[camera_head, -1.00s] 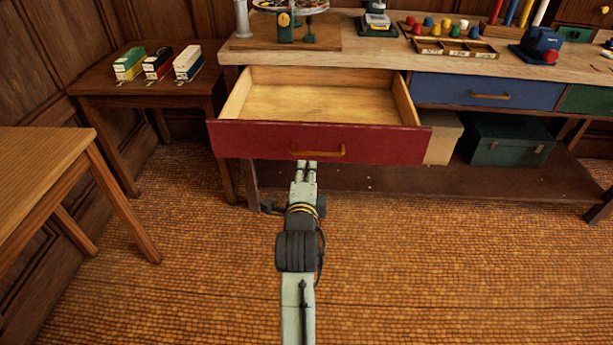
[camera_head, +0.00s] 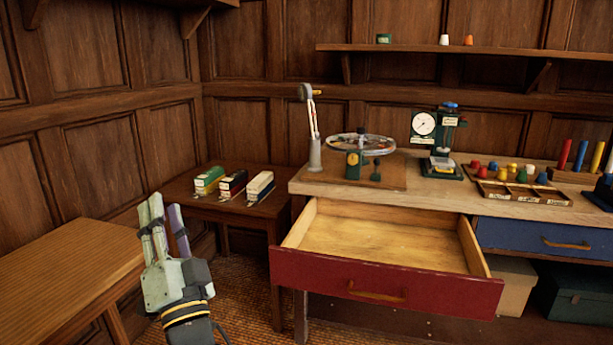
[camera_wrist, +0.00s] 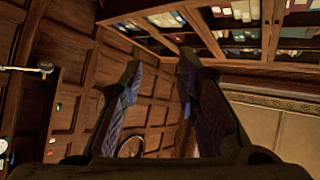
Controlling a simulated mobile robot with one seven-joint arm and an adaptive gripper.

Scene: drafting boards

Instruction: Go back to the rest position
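My gripper (camera_head: 163,212) is raised at the lower left of the head view, pointing up, left of the red drawer and above floor level. In the wrist view its two dark fingers (camera_wrist: 158,78) stand apart with nothing between them. The red drawer (camera_head: 385,285) is pulled out from the workbench (camera_head: 330,186). Its wooden inside looks empty, and its handle (camera_head: 376,293) is clear of my gripper.
A wooden table (camera_head: 65,275) stands at the lower left, close to my gripper in the picture. A small side table (camera_head: 225,209) holds several little boxes. The bench top carries a wheel device (camera_head: 360,143), a dial gauge (camera_head: 424,124) and coloured pieces. A wall shelf (camera_head: 450,47) is above.

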